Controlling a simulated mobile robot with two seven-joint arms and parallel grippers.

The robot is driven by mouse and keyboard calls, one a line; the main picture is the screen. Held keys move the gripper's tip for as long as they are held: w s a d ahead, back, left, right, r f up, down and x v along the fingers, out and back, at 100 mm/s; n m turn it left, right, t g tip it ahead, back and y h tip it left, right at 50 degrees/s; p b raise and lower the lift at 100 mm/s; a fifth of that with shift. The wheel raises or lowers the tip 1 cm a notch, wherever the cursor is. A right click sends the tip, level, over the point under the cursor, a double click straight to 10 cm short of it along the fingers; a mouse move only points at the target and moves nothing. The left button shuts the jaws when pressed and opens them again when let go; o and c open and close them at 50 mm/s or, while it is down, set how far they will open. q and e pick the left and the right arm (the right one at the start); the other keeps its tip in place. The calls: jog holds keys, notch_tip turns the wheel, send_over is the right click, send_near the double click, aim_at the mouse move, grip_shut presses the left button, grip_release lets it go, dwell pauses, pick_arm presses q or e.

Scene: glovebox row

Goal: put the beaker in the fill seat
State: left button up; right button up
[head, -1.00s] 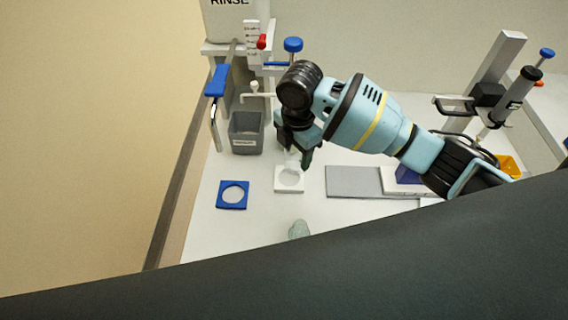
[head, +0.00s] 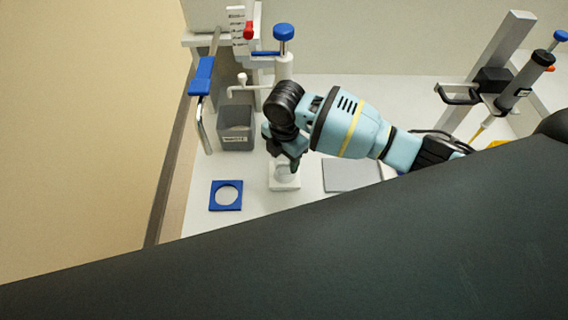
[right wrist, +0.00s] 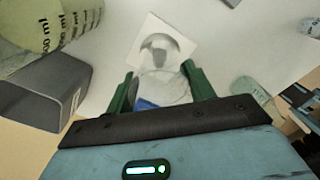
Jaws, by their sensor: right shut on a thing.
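A clear beaker (right wrist: 163,90) sits between the green fingers of my right gripper (right wrist: 160,84), which is shut on it. In the head view the right gripper (head: 286,160) is at the white square plate, and the beaker (head: 285,171) overlaps that plate. The white plate (head: 284,185) has a round recess, seen just beyond the beaker in the right wrist view (right wrist: 140,57). I cannot tell whether the beaker touches the plate. A blue square plate (head: 215,203) with a round hole lies to the left. No label shows which plate is the fill seat. My left gripper is not in view.
A grey bin (head: 236,138) stands behind the blue plate. A blue-handled lever (head: 202,76) and a blue-knobbed tap (head: 284,34) stand at the back left. A grey flat pad (head: 350,176) lies right of the white plate, and a pipette stand (head: 490,80) stands back right.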

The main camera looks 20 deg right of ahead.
aim_at(285, 165)
jog(key=shift+f, duration=0.45)
notch_tip(285, 165, down, 2)
jog(key=shift+f, duration=0.15)
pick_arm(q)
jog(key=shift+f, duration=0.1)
pick_arm(e)
jog(key=shift+f, duration=0.25)
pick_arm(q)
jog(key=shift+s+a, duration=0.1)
pick_arm(e)
jog(key=shift+f, duration=0.15)
jog(key=o, duration=0.9)
jog(key=shift+o, duration=0.2)
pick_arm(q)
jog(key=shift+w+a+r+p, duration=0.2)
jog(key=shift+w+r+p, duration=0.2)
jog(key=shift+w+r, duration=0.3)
pick_arm(e)
notch_tip(285, 165, up, 12)
